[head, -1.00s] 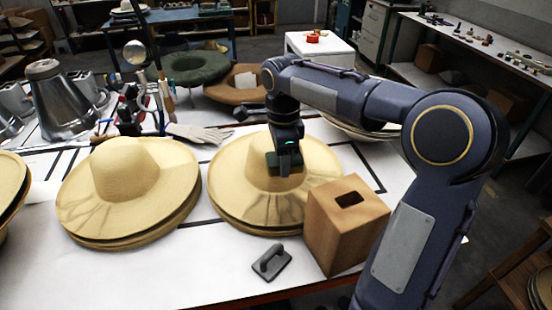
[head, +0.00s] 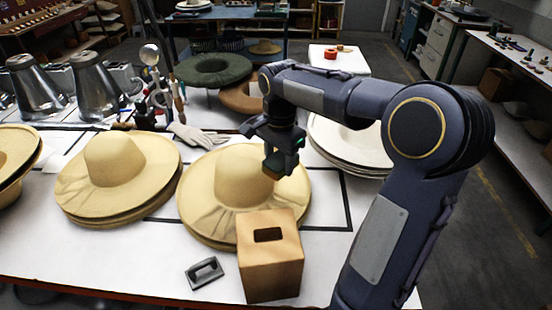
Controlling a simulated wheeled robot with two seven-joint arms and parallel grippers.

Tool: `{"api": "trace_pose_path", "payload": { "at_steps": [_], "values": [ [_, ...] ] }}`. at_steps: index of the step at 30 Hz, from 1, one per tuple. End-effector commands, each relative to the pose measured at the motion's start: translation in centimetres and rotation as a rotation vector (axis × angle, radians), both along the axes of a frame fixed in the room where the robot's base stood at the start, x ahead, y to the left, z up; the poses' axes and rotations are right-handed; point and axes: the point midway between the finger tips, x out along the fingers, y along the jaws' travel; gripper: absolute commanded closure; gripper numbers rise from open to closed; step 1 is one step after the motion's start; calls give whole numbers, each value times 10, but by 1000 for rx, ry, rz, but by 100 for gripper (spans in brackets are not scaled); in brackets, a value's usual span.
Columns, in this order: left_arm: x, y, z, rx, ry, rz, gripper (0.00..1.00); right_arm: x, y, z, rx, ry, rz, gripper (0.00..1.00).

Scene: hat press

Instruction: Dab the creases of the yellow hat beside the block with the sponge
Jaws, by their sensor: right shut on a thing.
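The yellow hat (head: 236,180) beside the block lies on top of a small stack, crown up, with darker crease lines on its front brim. The wooden block (head: 271,262), a brown box with a slot in its top, stands at its front right and hides part of the brim. My right gripper (head: 279,160) points down at the right side of the crown. It is shut on the sponge (head: 272,174), a small brownish piece mostly hidden by the fingers. I cannot tell whether the sponge touches the hat. My left gripper is out of view.
A second yellow hat stack (head: 115,165) lies to the left and another at the left edge. White hats (head: 345,142) are behind my right arm. A glove (head: 197,136) and metal forms (head: 98,85) stand behind.

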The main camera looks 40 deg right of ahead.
Motion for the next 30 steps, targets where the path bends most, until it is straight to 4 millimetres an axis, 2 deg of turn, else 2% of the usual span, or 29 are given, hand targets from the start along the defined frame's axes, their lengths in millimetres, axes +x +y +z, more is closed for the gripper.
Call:
{"api": "trace_pose_path", "payload": {
  "at_steps": [8,10,19,30],
  "values": [
    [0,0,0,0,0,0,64,0,0,-1,0,0,1,69],
    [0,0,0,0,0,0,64,0,0,-6,0,3,1,69],
    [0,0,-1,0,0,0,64,0,0,-76,-1,6,0,69],
    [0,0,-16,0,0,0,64,0,0,-105,1,1,1,69]
  ]
}}
